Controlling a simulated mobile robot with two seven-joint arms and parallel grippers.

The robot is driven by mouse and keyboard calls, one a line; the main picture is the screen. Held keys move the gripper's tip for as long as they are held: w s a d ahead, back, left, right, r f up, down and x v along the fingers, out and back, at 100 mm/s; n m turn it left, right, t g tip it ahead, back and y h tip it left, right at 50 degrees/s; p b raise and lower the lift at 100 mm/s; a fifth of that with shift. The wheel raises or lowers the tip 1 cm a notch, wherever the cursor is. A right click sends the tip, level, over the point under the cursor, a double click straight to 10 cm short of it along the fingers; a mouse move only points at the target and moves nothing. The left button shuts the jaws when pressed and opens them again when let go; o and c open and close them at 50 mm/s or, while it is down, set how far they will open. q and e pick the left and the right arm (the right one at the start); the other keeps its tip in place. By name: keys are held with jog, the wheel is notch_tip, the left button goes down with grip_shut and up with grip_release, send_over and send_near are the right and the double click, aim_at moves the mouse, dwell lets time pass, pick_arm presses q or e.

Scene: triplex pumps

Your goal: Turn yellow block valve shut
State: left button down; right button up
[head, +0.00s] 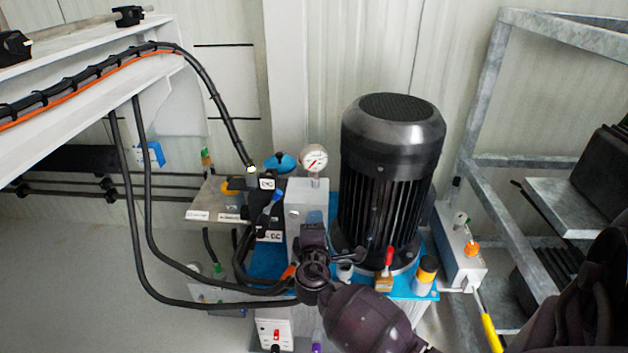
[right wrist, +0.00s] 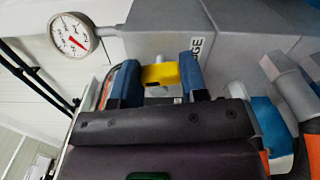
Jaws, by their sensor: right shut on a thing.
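The yellow block valve handle (right wrist: 160,74) shows in the right wrist view, on the side of a grey block (right wrist: 165,35). It sits between the two blue finger pads of my right gripper (right wrist: 158,80), which is shut on it. In the head view my right gripper (head: 314,218) reaches up to the front of the grey block (head: 294,200), below the gauge. There the gripper hides the yellow handle. My left gripper is not in view.
A pressure gauge (head: 314,158) stands on top of the block. A black motor (head: 390,165) rises close to the right. Black hoses (head: 150,215) loop at the left. A red-handled valve (head: 386,268) and a galvanized frame (head: 480,130) are further right.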

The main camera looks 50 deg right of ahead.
pick_arm(q)
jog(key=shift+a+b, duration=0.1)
jog(key=shift+b, duration=0.3)
pick_arm(e)
jog(key=shift+f+m, duration=0.15)
jog(key=shift+m, duration=0.85)
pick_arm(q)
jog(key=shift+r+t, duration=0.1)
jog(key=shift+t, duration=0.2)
pick_arm(e)
jog(key=o, duration=0.9)
jog(key=shift+o, duration=0.2)
jog(key=shift+r, duration=0.2)
